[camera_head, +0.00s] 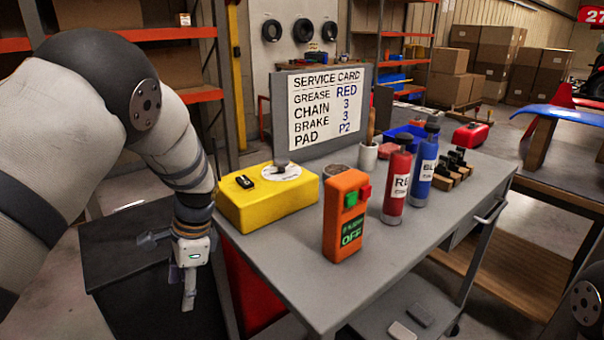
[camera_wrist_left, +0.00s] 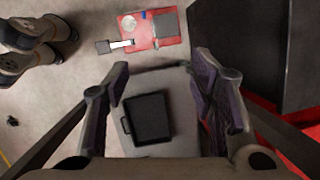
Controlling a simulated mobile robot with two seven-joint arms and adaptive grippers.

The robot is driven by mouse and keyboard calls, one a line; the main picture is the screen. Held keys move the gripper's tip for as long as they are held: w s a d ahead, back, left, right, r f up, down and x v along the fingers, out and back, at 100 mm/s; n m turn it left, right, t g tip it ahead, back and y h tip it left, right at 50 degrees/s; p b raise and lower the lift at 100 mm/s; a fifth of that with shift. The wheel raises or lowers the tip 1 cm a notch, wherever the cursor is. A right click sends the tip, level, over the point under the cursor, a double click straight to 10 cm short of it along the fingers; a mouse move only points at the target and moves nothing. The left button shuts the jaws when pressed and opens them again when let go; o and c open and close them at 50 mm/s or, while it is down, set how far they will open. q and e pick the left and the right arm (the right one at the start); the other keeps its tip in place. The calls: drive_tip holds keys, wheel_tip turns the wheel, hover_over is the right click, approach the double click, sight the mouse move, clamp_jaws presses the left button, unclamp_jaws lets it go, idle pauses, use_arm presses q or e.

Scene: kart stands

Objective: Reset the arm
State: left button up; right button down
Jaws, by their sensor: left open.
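My left arm comes in from the left in the head view and bends downward. My left gripper (camera_head: 188,285) points down beside the left end of the grey workbench (camera_head: 290,262), below its top. In the left wrist view the two fingers of my left gripper (camera_wrist_left: 163,88) are spread wide, with nothing between them. Below them is a black case (camera_wrist_left: 148,119), apart from the fingers. My right gripper does not show; only part of a dark arm joint shows at the lower right of the head view.
A dark surface (camera_head: 140,240) lies beside my left gripper. A red mat (camera_wrist_left: 152,30) shows beyond the case.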

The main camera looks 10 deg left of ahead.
use_arm(q)
drive_tip(key=s+d+f+n+h, duration=0.1)
drive_tip(key=s+d+f+n, duration=0.1)
drive_tip(key=s+f, duration=0.7)
drive_tip(key=s+d+f+n+h, duration=0.1)
drive_tip(key=s+d+f+n, duration=0.2)
drive_tip(key=s+f, duration=0.6)
drive_tip(key=s+d+n, duration=0.2)
drive_tip(key=s, duration=0.7)
drive_tip(key=s+d+r+n+g, duration=0.1)
drive_tip(key=s+d+n, duration=0.2)
drive_tip(key=s, duration=0.7)
drive_tip(key=shift+h, duration=0.4)
drive_tip(key=shift+s+d+r, duration=0.1)
